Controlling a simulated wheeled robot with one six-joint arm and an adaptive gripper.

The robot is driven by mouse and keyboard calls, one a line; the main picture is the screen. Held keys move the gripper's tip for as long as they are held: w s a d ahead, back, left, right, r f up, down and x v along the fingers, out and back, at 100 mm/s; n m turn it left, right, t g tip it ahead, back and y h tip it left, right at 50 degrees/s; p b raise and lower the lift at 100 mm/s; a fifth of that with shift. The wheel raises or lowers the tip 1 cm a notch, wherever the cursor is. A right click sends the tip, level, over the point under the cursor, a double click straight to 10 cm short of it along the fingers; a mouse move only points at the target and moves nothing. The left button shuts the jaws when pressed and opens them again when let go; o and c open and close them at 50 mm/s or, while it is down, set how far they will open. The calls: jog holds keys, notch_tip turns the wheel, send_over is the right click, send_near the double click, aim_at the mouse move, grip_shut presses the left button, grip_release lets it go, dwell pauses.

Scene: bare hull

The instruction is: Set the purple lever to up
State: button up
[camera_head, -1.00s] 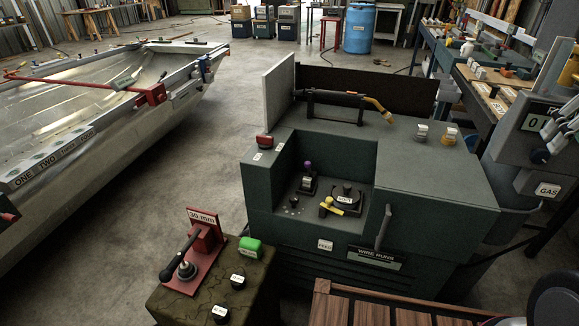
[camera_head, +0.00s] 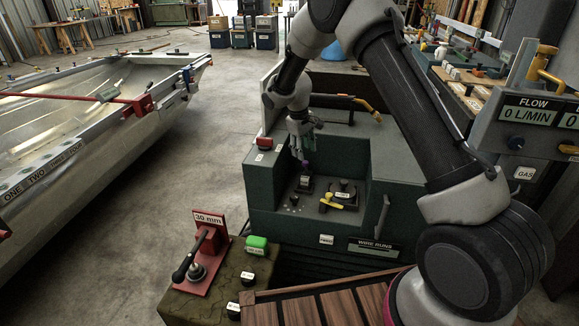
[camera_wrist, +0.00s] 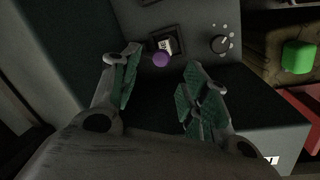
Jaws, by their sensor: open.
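The purple lever (camera_head: 305,164) is a small dark lever with a round purple knob, set in the recess of the green machine. In the wrist view its knob (camera_wrist: 161,60) shows near the top middle, with a small white label beside it. My gripper (camera_head: 302,143) is above the recess, pointing down, close over the knob. In the wrist view my gripper (camera_wrist: 158,85) has its two green-padded fingers spread, one on each side of the knob and apart from it. Nothing is between the pads. Which way the lever is set I cannot tell.
A yellow-handled dial (camera_head: 336,199) sits right of the lever in the recess. A red button (camera_head: 264,143) is on the machine's left top edge. A torch (camera_head: 340,98) lies on a rack behind. A red 30 mm lever stand (camera_head: 207,250) and green block (camera_head: 256,242) are in front.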

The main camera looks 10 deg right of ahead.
aim_at(305, 162)
jog(key=f, duration=0.5)
jog(key=w+d+f, duration=0.1)
jog(key=f, duration=0.2)
jog(key=shift+r, duration=0.1)
grip_shut()
